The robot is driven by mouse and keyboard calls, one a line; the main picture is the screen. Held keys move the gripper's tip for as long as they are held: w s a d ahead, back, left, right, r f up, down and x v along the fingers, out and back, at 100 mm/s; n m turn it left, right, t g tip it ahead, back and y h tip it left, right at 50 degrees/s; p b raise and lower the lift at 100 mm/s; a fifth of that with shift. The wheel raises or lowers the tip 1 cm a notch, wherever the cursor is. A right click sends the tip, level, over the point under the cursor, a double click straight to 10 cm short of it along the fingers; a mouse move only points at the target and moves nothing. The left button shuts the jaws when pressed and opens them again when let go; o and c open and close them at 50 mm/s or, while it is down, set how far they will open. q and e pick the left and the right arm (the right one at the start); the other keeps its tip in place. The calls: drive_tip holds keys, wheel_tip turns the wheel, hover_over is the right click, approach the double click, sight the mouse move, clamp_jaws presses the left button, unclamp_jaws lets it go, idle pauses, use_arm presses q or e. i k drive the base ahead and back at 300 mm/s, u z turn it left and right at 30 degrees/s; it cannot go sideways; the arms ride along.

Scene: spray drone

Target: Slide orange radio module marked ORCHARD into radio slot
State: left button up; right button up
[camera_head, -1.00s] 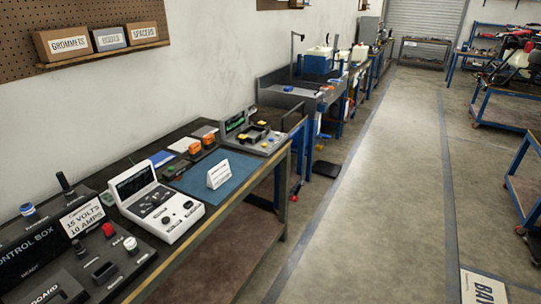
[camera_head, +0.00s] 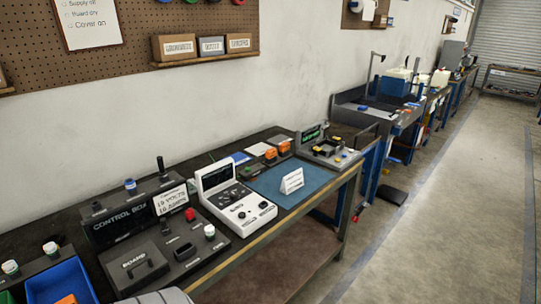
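Two small orange modules sit side by side on dark holders at the back of the bench, a left one (camera_head: 270,153) and a right one (camera_head: 284,146). Their markings are too small to read, so I cannot tell which is marked ORCHARD. A white console with a dark screen (camera_head: 238,203) stands left of the blue mat (camera_head: 268,187). A grey unit with a green-lit screen (camera_head: 330,148) stands right of the modules. I cannot make out the radio slot.
A control box (camera_head: 122,222) and a grey panel with knobs (camera_head: 172,254) fill the bench's left part. A blue bin (camera_head: 62,280) is at lower left. A white sign (camera_head: 292,181) stands on the mat. The aisle floor (camera_head: 440,220) is clear on the right.

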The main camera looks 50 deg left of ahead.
sight(272, 153)
drive_tip(key=z, duration=0.15)
drive_tip(key=i, duration=1.45)
drive_tip(key=u, duration=0.7)
drive_tip(key=i, duration=1.1)
drive_tip(key=u, duration=1.6)
drive_tip(key=i, duration=0.4)
drive_tip(key=u, duration=0.3)
